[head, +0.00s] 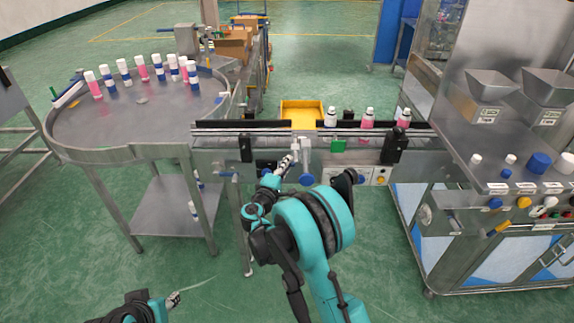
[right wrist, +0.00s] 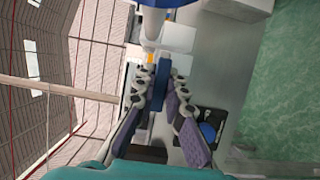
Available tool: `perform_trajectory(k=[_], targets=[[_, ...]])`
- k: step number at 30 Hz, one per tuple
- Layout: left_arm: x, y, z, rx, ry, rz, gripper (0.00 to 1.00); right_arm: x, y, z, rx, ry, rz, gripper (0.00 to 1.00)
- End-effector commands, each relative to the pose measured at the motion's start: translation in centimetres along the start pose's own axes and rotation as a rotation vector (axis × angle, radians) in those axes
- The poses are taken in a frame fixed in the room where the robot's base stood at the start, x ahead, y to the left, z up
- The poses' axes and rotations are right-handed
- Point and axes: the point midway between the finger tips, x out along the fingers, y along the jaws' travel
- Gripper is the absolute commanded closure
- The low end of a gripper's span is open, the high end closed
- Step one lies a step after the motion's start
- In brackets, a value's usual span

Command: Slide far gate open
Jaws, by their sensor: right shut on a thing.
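My right gripper (head: 290,160) is at the front side of the conveyor (head: 220,157), left of a grey bracket with a round blue knob (head: 306,179). In the right wrist view its two fingers (right wrist: 160,82) are closed on a narrow blue bar (right wrist: 158,97), which looks like a gate handle. The gate plate itself cannot be made out, and the arm hides part of the conveyor front.
A round table (head: 120,122) with several bottles is at left, a steel machine bench (head: 500,177) at right.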

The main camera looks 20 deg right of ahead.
Motion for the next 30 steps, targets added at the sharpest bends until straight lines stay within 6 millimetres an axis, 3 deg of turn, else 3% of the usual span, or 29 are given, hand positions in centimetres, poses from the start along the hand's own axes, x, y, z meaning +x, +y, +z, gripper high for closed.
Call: perform_trajectory(k=[6, 14, 15, 18, 26, 30], targets=[[0.6, 0.0, 0.4, 0.0, 0.0, 0.0, 0.6, -2.8, -0.1, 1.1, 0.001, 0.001, 0.001, 1.0], [0.6, 0.0, 0.4, 0.0, 0.0, 0.0, 0.6, -3.0, -0.1, 1.2, 0.003, 0.0, -0.002, 1.0], [0.6, 0.0, 0.4, 0.0, 0.0, 0.0, 0.6, -3.1, -0.1, 1.2, 0.003, -0.001, -0.002, 0.87], [0.6, 0.0, 0.4, 0.0, 0.0, 0.0, 0.6, -3.0, -0.1, 1.2, 0.003, 0.0, -0.002, 0.67], [0.6, 0.0, 0.4, 0.0, 0.0, 0.0, 0.6, -3.0, -0.1, 1.2, 0.002, 0.0, -0.001, 0.67], [0.5, 0.0, 0.4, 0.0, 0.0, 0.0, 0.6, -4.0, 0.0, 1.1, 0.002, 0.003, 0.0, 0.67]])
